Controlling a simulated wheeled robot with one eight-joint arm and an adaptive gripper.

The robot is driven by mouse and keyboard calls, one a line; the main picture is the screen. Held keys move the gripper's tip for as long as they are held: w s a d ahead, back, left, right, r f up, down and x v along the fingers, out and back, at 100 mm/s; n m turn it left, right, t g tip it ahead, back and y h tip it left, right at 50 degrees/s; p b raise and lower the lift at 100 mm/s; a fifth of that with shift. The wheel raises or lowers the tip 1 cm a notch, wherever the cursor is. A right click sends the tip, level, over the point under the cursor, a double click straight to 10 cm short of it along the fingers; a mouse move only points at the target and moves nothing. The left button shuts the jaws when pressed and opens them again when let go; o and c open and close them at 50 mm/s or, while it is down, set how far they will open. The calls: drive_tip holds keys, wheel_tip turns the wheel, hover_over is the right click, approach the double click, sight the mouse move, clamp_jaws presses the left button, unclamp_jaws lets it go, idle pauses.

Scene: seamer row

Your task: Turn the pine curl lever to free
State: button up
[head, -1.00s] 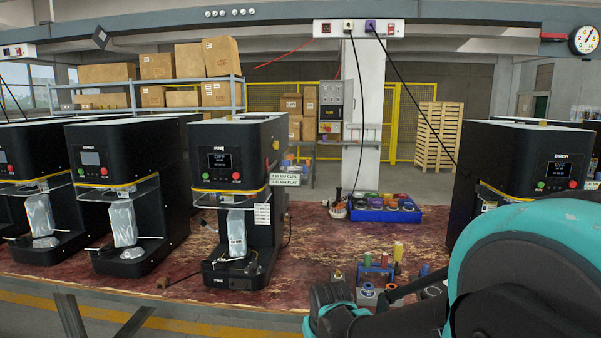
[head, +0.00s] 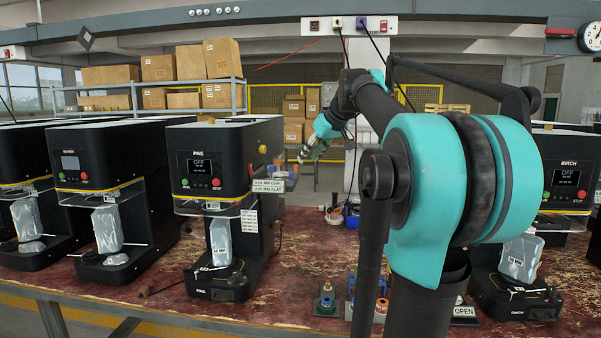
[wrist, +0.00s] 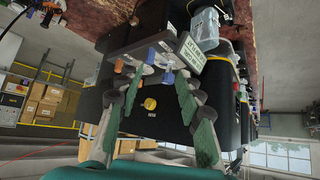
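The black Pine machine (head: 222,160) stands left of centre in the head view, its display reading OFF. A sign (head: 268,186) with CURL and FLAT lines projects from its right side; the sign also shows in the wrist view (wrist: 193,52).
A yellow knob (wrist: 150,104) sits on the machine's side between my fingers. More black machines stand left, and the Birch machine (head: 565,180) stands right. Coloured spools (head: 382,300) and an OPEN sign (head: 466,311) are at the table front. My arm hides the table's middle right.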

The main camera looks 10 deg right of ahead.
sight(291, 172)
wheel_tip(291, 172, up, 4)
drive_tip(key=w+d, duration=0.1)
drive_tip(key=x, duration=1.7)
drive_tip(key=shift+w+d, duration=0.1)
drive_tip(key=shift+w, duration=0.25)
clamp_jaws()
